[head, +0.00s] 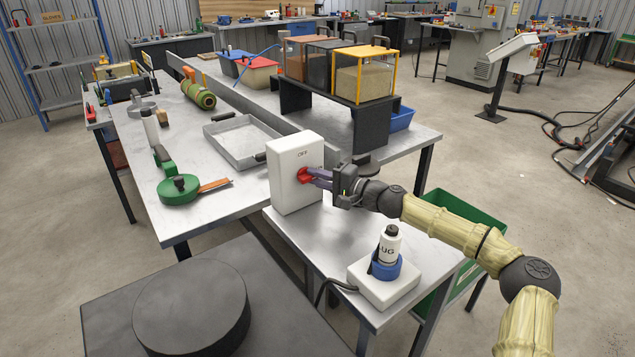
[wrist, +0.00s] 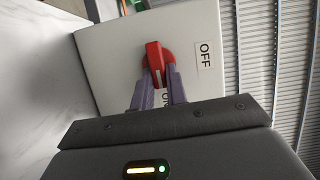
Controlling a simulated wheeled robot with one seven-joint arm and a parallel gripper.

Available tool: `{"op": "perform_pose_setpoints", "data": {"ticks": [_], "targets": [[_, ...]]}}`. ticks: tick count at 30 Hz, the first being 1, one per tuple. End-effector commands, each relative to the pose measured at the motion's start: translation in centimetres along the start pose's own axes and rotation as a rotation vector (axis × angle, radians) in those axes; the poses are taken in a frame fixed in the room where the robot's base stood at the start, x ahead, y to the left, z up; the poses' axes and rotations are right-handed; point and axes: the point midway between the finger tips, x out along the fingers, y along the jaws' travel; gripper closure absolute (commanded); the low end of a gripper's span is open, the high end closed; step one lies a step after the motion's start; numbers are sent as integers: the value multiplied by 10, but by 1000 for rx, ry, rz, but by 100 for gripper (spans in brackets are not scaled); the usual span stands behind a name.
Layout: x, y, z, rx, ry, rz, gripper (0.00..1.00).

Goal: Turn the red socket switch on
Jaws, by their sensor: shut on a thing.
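The red socket switch (head: 305,175) is a rotary handle on the front of a white box (head: 287,200). An OFF label (head: 302,154) is above it. In the wrist view the red handle (wrist: 155,62) runs lengthwise toward my gripper, not toward the OFF label (wrist: 204,55). Another label (wrist: 165,98) lies beyond its lower end, partly hidden by a finger. My gripper (head: 318,178), with purple fingers, comes from the right and is shut on the handle; its fingers (wrist: 157,84) lie on either side of it.
A white socket block (head: 385,285) with a plug (head: 388,246) stands in front on the same table. A metal tray (head: 238,140) and a green tape tool (head: 180,188) lie on the left bench. A green crate (head: 455,250) is below my arm.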

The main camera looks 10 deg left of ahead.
Motion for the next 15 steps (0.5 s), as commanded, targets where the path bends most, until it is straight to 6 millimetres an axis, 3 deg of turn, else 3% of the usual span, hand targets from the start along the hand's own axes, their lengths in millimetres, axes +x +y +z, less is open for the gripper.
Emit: {"op": "perform_pose_setpoints", "data": {"ticks": [15], "targets": [[-1, 1, -1, 37, 4, -14, 100]]}}
